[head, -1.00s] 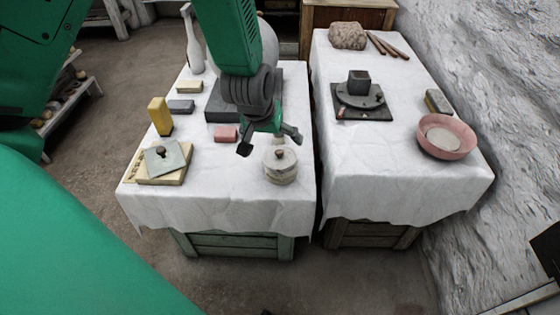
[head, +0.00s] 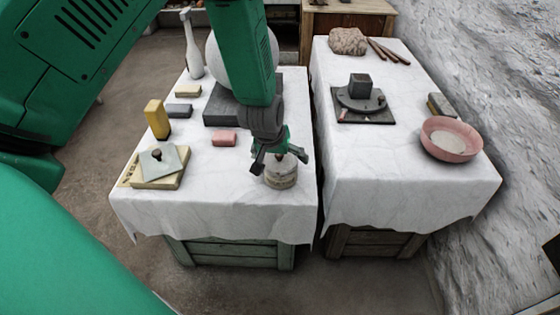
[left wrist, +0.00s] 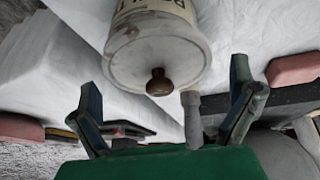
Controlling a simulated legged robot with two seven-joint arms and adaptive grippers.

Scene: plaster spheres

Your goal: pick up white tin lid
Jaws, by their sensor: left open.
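The white tin (head: 281,178) stands near the front right of the left table. Its pale lid (left wrist: 128,68) with a round brown knob (left wrist: 159,83) faces the camera in the left wrist view and sits on the tin. My left gripper (head: 280,163) is open just above the tin, its fingers spread to either side of the lid. In the left wrist view the fingers (left wrist: 164,76) stand apart with the knob between them, not visibly touching it. In the head view the gripper hides much of the lid. My right gripper is not in view.
A pink block (head: 224,138) lies left of the tin. A yellow block (head: 157,119), a board with a knobbed plate (head: 160,161), a dark slab (head: 222,110) and a white bottle (head: 192,45) share this table. The right table holds a pink bowl (head: 450,138) and a turntable (head: 361,98).

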